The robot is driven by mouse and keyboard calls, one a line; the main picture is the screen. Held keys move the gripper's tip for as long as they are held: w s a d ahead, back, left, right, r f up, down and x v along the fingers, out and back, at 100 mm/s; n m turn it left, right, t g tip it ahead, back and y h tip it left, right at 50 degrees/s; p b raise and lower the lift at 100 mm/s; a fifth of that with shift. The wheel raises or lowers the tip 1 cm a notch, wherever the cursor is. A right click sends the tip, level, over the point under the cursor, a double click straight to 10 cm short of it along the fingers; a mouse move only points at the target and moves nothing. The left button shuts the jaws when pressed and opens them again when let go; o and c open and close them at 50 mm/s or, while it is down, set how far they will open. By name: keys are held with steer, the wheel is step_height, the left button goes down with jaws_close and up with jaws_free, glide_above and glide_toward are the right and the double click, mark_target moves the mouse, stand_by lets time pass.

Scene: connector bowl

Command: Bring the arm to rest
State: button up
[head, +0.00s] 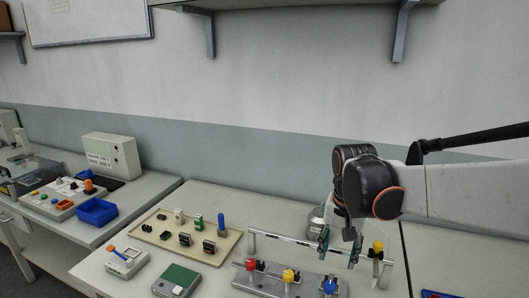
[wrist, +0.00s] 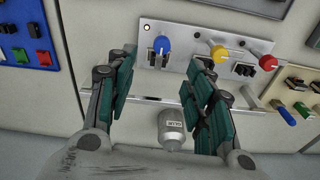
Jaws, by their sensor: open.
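My gripper (head: 340,249) is at the right of the head view, above the table and close to a silver rail (head: 285,240). Its two green-padded fingers are spread apart in the wrist view (wrist: 163,82), with nothing held between them. A grey panel (head: 262,283) in front of the rail carries a red knob (head: 251,265), a yellow knob (head: 290,275) and a blue knob (head: 330,287). In the wrist view the blue knob (wrist: 161,46) lies just beyond the fingertips. My arm reaches in from the right; its far end is outside the head view.
A beige tray (head: 150,238) with several connectors stands left of the panel. A grey jar (head: 316,219) is behind the rail, close to my gripper. A green-topped device (head: 176,281) and a blue bin (head: 97,211) are farther left. A shelf (head: 290,3) hangs above.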

steer(key=s+r+n+t, duration=0.1)
steer(key=s+n+t, duration=0.4)
steer(key=s, duration=1.1)
steer(key=shift+d+r+t, duration=0.2)
steer(key=shift+r+t, duration=0.1)
steer(key=shift+t, duration=0.3)
